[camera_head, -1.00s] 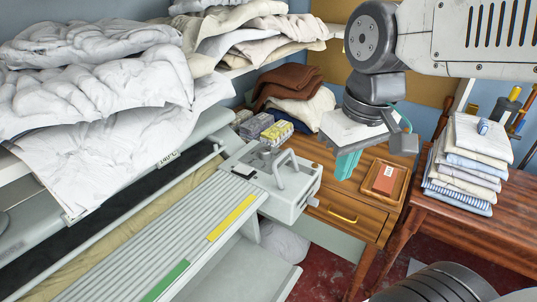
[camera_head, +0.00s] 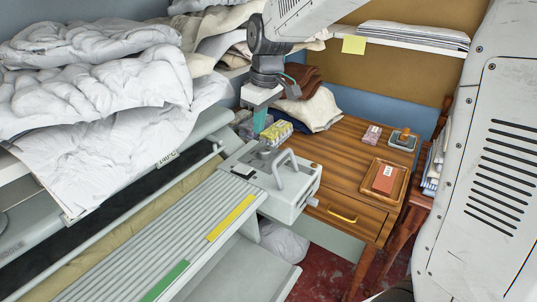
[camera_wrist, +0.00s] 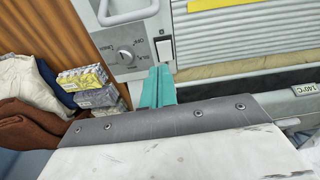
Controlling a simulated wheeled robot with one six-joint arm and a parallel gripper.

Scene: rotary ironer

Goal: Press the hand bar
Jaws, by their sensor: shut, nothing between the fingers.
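The ironer has a long thin pale bar (camera_head: 217,147) running along its cream padded roller (camera_head: 107,228); it looks like the hand bar, though no label shows. At the roller's end is a grey control box (camera_head: 294,200) with an arched handle (camera_head: 281,165). In the wrist view the box shows a dial (camera_wrist: 126,57) and a white rocker switch (camera_wrist: 164,47). My gripper (camera_head: 259,122) has shut teal fingers above and behind the box. In the wrist view the fingertips (camera_wrist: 159,71) appear just below the switch; contact cannot be told.
White bedding (camera_head: 90,80) is heaped over the ironer at left. Yellow and grey boxes (camera_head: 278,130) stand close to the gripper. A wooden cabinet (camera_head: 345,165) holds a tray with a red book (camera_head: 385,178). A slatted feed table (camera_head: 165,240) lies clear in front.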

